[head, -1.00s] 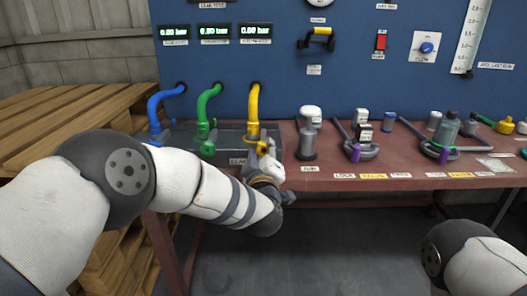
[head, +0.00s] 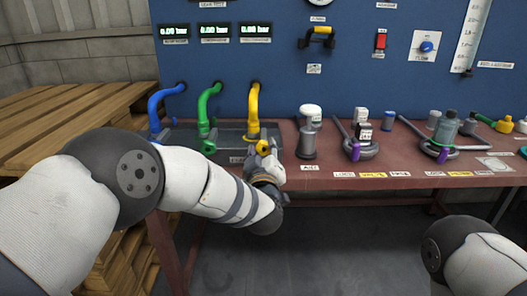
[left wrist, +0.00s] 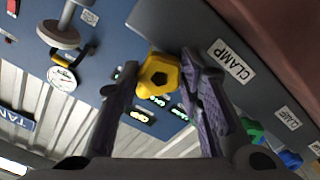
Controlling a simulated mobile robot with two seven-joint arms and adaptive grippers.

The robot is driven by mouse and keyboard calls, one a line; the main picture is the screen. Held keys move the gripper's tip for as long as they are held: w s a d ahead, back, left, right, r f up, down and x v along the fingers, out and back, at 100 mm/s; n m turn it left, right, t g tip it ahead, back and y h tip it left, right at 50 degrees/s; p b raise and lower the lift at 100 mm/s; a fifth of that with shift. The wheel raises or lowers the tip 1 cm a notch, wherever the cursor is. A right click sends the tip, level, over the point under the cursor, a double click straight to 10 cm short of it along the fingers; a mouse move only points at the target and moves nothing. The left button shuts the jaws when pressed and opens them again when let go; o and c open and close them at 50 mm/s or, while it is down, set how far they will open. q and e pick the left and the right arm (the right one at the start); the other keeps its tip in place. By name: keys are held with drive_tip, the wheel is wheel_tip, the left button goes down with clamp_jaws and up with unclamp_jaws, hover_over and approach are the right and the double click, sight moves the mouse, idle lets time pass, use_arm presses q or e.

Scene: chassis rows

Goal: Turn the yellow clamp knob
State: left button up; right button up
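The yellow clamp knob (head: 262,146) sits at the front of the clamp fixture, below the yellow hose (head: 253,108). In the left wrist view the yellow knob (left wrist: 158,78) shows its dark five-sided centre. My left gripper (left wrist: 160,66) is open, with one finger on each side of the knob. The right-hand finger in that view is close to the knob; I cannot tell if it touches. In the head view my left gripper (head: 267,154) is in front of the bench at the knob. My right gripper is out of view.
A green knob (head: 208,147) and green hose (head: 207,104) stand left of the yellow ones, with a blue hose (head: 163,100) further left. A grey cylinder fixture (head: 307,140) stands to the right on the red bench (head: 335,172). Wooden pallets (head: 60,115) are at the left.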

use_arm(q)
drive_tip(key=o, duration=0.4)
drive_tip(key=shift+c, duration=0.2)
drive_tip(key=s, duration=1.2)
drive_tip(key=s+a+f+m+g+p, duration=0.1)
drive_tip(key=s+a+f+m+g, duration=0.1)
drive_tip(key=s+a+f+g, duration=0.4)
drive_tip(key=s+a+f+m+g+h, duration=0.1)
drive_tip(key=s+a+f+m, duration=0.1)
drive_tip(key=s+f, duration=0.7)
drive_tip(key=s+a+f+m+g+p, duration=0.1)
drive_tip(key=s+a+f+g, duration=0.35)
drive_tip(key=f, duration=0.45)
drive_tip(key=s+a+g, duration=0.3)
drive_tip(key=s, duration=0.7)
drive_tip(key=s+a+f+m+g+p, duration=0.1)
drive_tip(key=s+a+g, duration=0.2)
drive_tip(key=s, duration=0.7)
drive_tip(key=s+a+m+g+y, duration=0.1)
drive_tip(key=s+a+g, duration=0.2)
drive_tip(key=s, duration=0.7)
drive_tip(key=shift+s+a+f, duration=0.15)
drive_tip(key=shift+s+a, duration=0.15)
drive_tip(key=shift+s, duration=0.05)
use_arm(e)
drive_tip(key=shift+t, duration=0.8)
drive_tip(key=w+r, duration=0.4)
